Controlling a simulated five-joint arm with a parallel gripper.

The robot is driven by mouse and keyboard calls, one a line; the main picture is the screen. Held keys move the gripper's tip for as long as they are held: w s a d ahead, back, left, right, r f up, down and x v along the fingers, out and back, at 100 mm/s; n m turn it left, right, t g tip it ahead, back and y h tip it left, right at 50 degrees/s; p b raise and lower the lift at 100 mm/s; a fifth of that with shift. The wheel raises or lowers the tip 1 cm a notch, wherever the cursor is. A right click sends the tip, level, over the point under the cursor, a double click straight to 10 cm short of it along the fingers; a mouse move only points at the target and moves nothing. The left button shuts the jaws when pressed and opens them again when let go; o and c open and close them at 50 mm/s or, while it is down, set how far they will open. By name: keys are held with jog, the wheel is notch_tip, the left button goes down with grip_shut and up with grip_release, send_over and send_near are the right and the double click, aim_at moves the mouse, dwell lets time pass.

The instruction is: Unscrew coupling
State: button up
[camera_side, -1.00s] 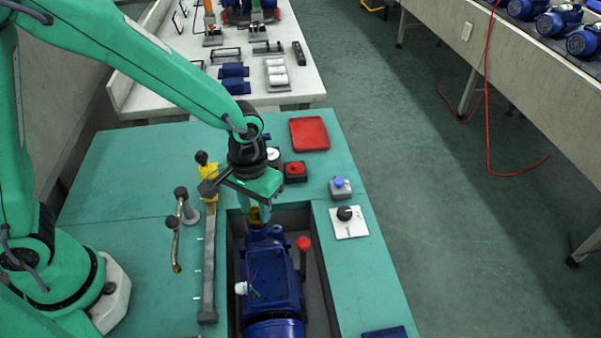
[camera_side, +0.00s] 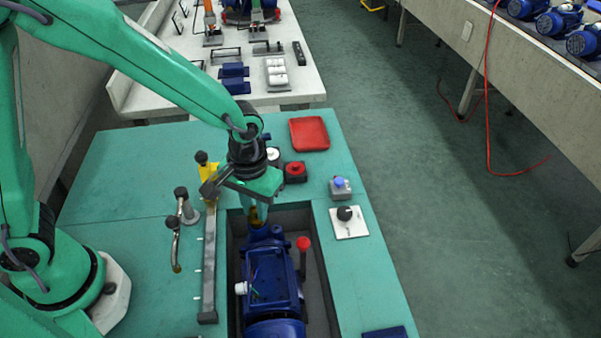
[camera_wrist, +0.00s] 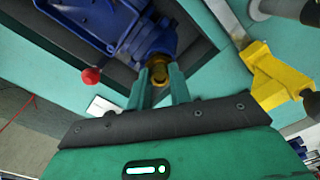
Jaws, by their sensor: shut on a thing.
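The brass coupling (camera_wrist: 160,73) sits at the end of the blue pump (camera_wrist: 100,22) and shows between my fingertips in the wrist view. In the side view the coupling (camera_side: 254,216) is a small yellow patch, mostly hidden under my gripper. My gripper (camera_wrist: 160,78) is shut on the coupling, one green finger on each side. In the side view my gripper (camera_side: 258,206) points down at the pump's far end. The blue pump (camera_side: 270,272) lies in a recess in the green bench.
A red-knobbed lever (camera_side: 303,244) stands right of the pump. A grey rail with a yellow clamp (camera_side: 208,172) and a bent metal handle (camera_side: 176,245) are on the left. A red tray (camera_side: 309,134), a red button (camera_side: 295,170) and a black knob (camera_side: 345,213) are on the bench.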

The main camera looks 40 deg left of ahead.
jog(key=n, duration=0.6)
jog(key=shift+n, duration=0.4)
jog(key=n, duration=0.6)
jog(key=shift+n, duration=0.3)
dwell(0.3)
jog(key=o, duration=0.6)
jog(key=shift+o, duration=0.2)
jog(key=shift+r, duration=0.1)
jog(key=shift+r, duration=2.2)
